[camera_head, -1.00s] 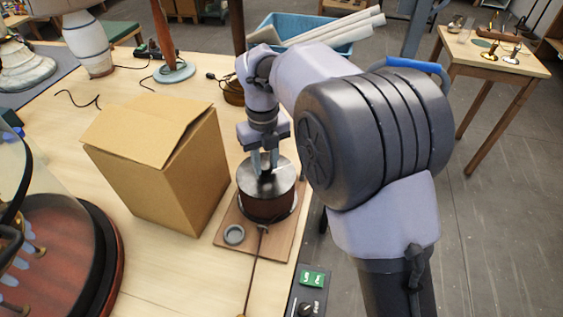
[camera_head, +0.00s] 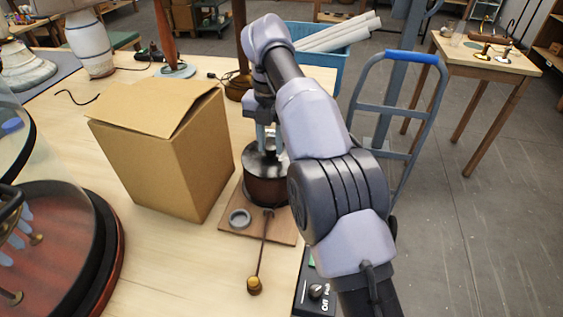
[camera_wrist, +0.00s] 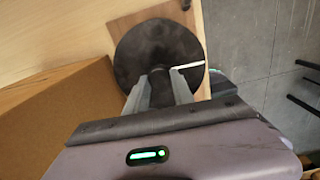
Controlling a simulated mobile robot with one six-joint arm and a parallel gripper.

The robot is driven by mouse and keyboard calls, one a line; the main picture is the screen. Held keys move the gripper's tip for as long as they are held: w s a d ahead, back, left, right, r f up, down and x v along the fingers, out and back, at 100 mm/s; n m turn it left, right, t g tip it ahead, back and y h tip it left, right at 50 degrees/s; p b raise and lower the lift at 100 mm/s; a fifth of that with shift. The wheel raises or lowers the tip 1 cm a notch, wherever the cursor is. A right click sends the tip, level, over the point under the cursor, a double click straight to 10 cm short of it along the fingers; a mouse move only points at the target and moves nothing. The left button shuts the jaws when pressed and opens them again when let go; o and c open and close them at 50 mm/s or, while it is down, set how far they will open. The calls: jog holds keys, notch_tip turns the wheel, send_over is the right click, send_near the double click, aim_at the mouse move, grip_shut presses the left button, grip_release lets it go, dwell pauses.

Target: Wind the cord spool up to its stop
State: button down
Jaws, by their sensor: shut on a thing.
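The cord spool (camera_head: 266,188) is a dark brown drum with a shiny metal top, upright on a wooden board (camera_head: 225,229). In the wrist view its dark round top (camera_wrist: 135,45) fills the upper middle, with a pale line at the right. My gripper (camera_head: 266,148) points down onto the spool from above. Its fingers (camera_wrist: 160,75) are shut on the small knob (camera_wrist: 159,69) at the centre of the top, mostly hidden between the tips. The cord (camera_head: 263,245) runs from the spool's front toward the table's near side and ends in a brass-coloured piece (camera_head: 254,286).
A cardboard box (camera_head: 160,150) stands close left of the spool. A small grey ring (camera_head: 239,218) lies on the board. A glass dome on a red-brown base (camera_head: 55,245) is at the left. A switch box (camera_head: 316,292) sits at the near edge. A blue-handled cart (camera_head: 408,58) stands at right.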

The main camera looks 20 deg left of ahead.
jog(key=shift+f+m+b, duration=0.15)
jog(key=shift+m+b, duration=0.15)
jog(key=shift+m, duration=0.8)
jog(key=c, duration=1.1)
grip_release()
notch_tip(320, 180, up, 18)
jog(key=p, duration=1.7)
jog(key=shift+f, duration=0.25)
